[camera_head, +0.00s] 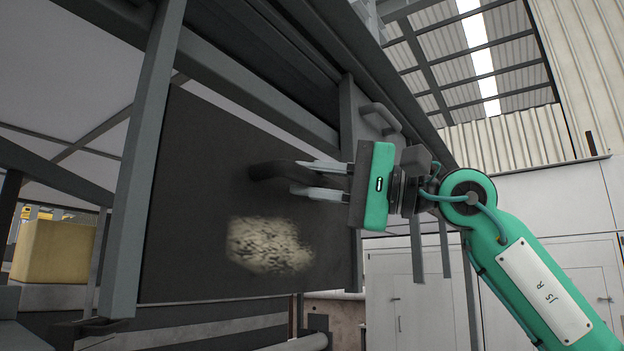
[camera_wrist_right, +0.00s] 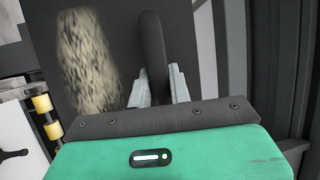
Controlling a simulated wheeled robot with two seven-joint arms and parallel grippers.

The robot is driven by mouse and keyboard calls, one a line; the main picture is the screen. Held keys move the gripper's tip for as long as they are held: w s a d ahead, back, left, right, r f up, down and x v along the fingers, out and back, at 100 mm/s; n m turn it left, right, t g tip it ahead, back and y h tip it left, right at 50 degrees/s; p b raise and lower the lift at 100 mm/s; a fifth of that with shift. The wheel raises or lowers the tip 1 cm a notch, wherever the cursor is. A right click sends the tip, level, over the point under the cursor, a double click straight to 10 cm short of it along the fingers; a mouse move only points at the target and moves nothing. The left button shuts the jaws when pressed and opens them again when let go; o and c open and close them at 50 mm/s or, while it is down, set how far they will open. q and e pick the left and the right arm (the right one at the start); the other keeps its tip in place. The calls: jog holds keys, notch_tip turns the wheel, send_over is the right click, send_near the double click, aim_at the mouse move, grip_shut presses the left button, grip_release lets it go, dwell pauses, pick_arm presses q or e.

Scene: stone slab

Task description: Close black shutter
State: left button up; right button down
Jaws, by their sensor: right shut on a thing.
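The black shutter (camera_head: 190,190) is a dark flat panel with a pale speckled patch, set in a grey metal frame. It also fills the upper part of the right wrist view (camera_wrist_right: 120,20). A black bar handle (camera_head: 275,170) stands out from its face. My right gripper (camera_head: 305,180) reaches in from the right and is shut on this handle. In the right wrist view the handle (camera_wrist_right: 153,45) runs between the two light fingers. My left gripper is not in view.
A grey panel with its own handle (camera_head: 382,117) is just right of the black shutter. A grey upright post (camera_head: 145,150) stands at the left, with a yellowish block (camera_head: 55,250) beyond it. White cabinets (camera_head: 400,290) stand behind my right arm.

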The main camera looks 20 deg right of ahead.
jog(key=c, duration=1.6)
grip_release()
jog(key=shift+w+a+f, duration=0.1)
jog(key=shift+a+f, duration=0.1)
jog(key=shift+f, duration=0.25)
jog(key=o, duration=0.3)
jog(key=shift+d, duration=0.15)
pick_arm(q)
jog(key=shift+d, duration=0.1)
pick_arm(e)
jog(key=shift+r, duration=0.1)
jog(key=shift+s+d, duration=0.3)
jog(key=shift+d, duration=0.15)
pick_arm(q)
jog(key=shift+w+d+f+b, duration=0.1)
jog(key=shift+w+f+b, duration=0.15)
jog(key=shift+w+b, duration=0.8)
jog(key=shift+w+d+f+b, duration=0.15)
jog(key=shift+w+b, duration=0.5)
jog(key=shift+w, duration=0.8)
pick_arm(e)
jog(key=v, duration=1.3)
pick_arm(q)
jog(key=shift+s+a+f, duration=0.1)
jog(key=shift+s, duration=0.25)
